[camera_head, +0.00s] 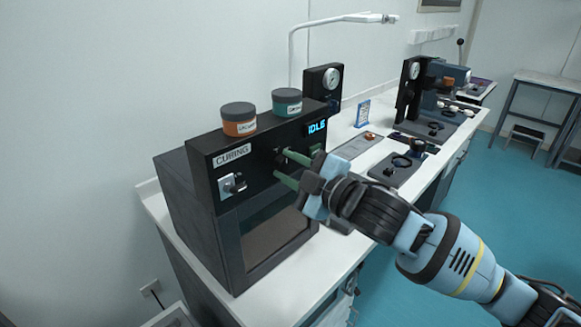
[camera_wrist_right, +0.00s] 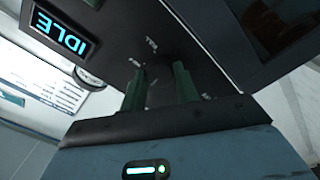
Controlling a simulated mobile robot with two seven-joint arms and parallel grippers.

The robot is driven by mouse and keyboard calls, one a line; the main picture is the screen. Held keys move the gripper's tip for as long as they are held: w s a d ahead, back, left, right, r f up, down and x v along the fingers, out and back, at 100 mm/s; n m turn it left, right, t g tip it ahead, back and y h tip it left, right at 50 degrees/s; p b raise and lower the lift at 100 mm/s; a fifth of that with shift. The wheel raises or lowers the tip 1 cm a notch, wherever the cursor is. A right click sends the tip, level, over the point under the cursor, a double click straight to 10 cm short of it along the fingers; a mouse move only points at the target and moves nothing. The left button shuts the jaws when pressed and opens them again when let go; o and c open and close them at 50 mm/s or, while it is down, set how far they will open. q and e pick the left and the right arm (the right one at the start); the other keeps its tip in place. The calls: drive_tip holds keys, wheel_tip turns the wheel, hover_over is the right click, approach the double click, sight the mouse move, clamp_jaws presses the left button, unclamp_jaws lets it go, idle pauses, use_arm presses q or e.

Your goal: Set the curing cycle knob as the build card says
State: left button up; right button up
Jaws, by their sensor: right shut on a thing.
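The black curing oven (camera_head: 240,220) stands on the white bench, with a "CURING" label and a lit display (camera_head: 317,126) that reads "IDLE". The display also shows upside down in the right wrist view (camera_wrist_right: 60,32). My right gripper (camera_head: 281,165) is at the oven's front panel, its green fingers either side of the dark cycle knob (camera_head: 280,155). It is shut on the knob, which the fingers and dark panel mostly hide, so its pointer cannot be read. The right wrist view shows both fingertips (camera_wrist_right: 160,80) against the panel. A small blue and white card (camera_head: 362,113) stands behind; its text is unreadable.
An orange jar (camera_head: 239,122) and a teal jar (camera_head: 287,104) stand on the oven top. A silver switch or latch (camera_head: 232,186) is on the panel's left. A gauge unit (camera_head: 325,82) stands behind. Other devices (camera_head: 398,168) fill the bench to the right; the blue floor (camera_head: 500,220) is clear.

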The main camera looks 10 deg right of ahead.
idle(0.3)
drive_tip(key=o, duration=1)
drive_tip(key=shift+c, duration=0.2)
drive_tip(key=v, duration=0.7)
drive_tip(key=shift+s+d, duration=0.3)
drive_tip(key=shift+f, duration=0.1)
